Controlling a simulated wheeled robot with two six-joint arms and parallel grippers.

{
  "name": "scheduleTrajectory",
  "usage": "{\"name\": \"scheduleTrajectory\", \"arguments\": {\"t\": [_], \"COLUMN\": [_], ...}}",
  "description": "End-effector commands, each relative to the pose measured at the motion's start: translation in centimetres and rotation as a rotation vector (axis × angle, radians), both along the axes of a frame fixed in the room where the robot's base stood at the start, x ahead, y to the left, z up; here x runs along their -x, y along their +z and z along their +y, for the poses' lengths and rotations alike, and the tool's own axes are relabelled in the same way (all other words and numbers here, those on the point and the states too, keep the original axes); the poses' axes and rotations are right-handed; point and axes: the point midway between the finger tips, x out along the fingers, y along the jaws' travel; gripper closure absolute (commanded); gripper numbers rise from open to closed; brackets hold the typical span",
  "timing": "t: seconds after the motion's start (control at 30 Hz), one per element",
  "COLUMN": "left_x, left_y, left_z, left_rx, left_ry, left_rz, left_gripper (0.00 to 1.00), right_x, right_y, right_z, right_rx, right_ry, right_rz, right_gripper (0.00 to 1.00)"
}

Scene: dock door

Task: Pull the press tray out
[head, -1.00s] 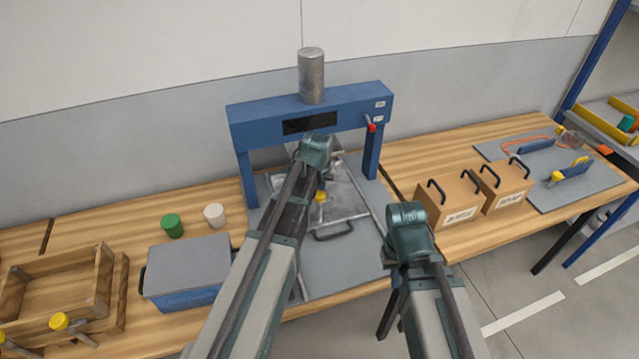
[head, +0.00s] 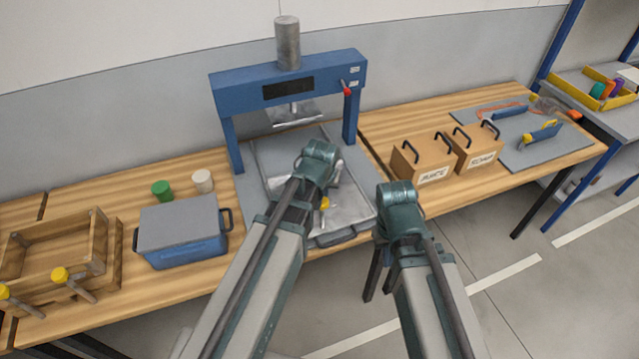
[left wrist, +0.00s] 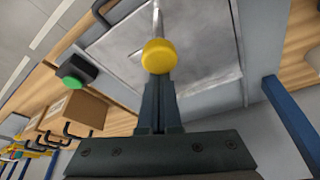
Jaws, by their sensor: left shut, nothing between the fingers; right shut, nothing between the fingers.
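The press tray (head: 347,212) is a flat grey metal tray with a dark handle (head: 336,238) at its front. It sits forward of the blue press (head: 235,92), with the handle near the base's front edge. A yellow knob (head: 325,204) on a metal rod stands at the tray; the knob also shows in the left wrist view (left wrist: 158,56). My left gripper (head: 330,183) is over the tray, its shut fingers (left wrist: 158,85) close behind the knob; contact is unclear. My right gripper (head: 396,190) is shut and empty, right of the tray; its fingertips are hard to see.
A blue lidded box (head: 187,250) and a wooden crate (head: 100,262) stand left. Two handled cardboard boxes (head: 422,165) stand right. A dark box with a green button (left wrist: 70,83) shows in the left wrist view. Open floor lies before the bench.

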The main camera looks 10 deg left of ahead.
Motion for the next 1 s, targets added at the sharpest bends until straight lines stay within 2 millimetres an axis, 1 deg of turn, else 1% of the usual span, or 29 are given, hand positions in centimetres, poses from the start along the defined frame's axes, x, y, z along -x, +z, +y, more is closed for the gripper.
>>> {"name": "scheduleTrajectory", "arguments": {"t": [0.03,0.13,0.53,0.67,0.87,1.0], "left_x": [0.4,0.5,0.5,0.5,0.9,1.4], "left_y": [0.0,0.0,0.0,0.3,1.8,3.6], "left_z": [-0.2,-0.3,-0.3,-0.3,-0.2,0.0], "left_rx": [0.000,-0.001,0.000,0.000,0.000,0.000], "left_ry": [-0.001,-0.001,-0.001,-0.001,0.000,0.000], "left_rz": [0.001,0.001,0.000,0.000,0.000,0.000], "left_gripper": [1.00,1.00,1.00,1.00,1.00,1.00], "right_x": [0.0,0.0,0.0,0.0,0.0,0.0], "right_y": [0.0,0.0,0.0,0.3,1.8,3.6], "right_z": [0.0,0.0,0.0,0.0,0.0,0.0], "right_rx": [0.000,0.000,0.000,0.000,0.000,0.000], "right_ry": [0.000,0.000,0.000,0.000,0.000,0.001], "right_rz": [0.000,0.000,0.000,0.000,0.000,0.000], "right_gripper": [1.00,1.00,1.00,1.00,1.00,1.00]}}
